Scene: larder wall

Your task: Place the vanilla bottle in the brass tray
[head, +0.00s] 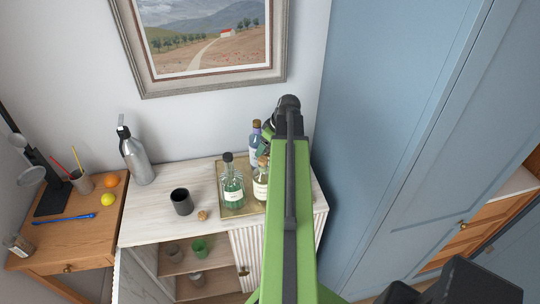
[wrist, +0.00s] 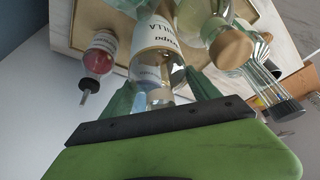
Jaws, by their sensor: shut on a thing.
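In the wrist view the vanilla bottle (wrist: 155,52) has a white label with dark upside-down lettering. My gripper (wrist: 160,94) is shut on it, with a green finger on each side near its neck. The brass tray (wrist: 85,22) shows behind it; I cannot tell whether the bottle touches the tray. In the head view the brass tray (head: 238,213) lies on the white cabinet top, and my arm hides its right part. My gripper (head: 265,146) is mostly hidden behind my arm there. I cannot tell which bottle in the head view is the held one.
A green bottle with a dark cap (head: 232,190) stands in the tray; it also shows in the wrist view (wrist: 270,88). Close beside the vanilla bottle are a corked bottle (wrist: 232,48) and a red bottle (wrist: 99,60). A dark cup (head: 181,203) stands left of the tray.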

